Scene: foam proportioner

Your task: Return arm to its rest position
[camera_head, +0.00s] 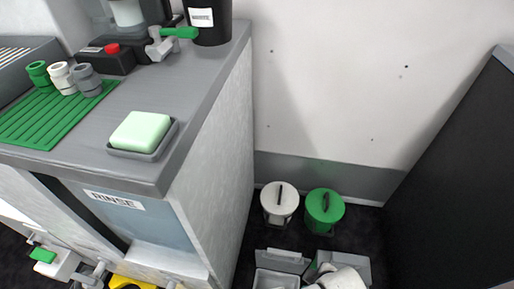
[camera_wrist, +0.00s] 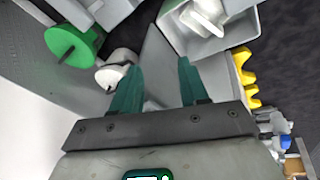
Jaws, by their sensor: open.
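My gripper (camera_wrist: 158,66) shows in the wrist view with its two dark green fingers spread apart and nothing between them. Beyond the fingers are a white round-lidded canister (camera_wrist: 116,70), a green one (camera_wrist: 72,46) and an open grey box (camera_wrist: 222,32) with a white object inside. The fingers overlap the canister and box in the picture; I cannot tell the distance. In the head view the gripper is not clearly visible; a white rounded shape at the bottom edge, partly cut off, may be my arm.
A grey counter (camera_head: 208,85) at left carries a green ribbed mat (camera_head: 50,118), several fittings and pale green soap (camera_head: 140,130) in a dish. Below it is a RINSE panel (camera_head: 150,222). A black panel (camera_head: 460,180) stands at right. Canisters and open boxes occupy the floor between.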

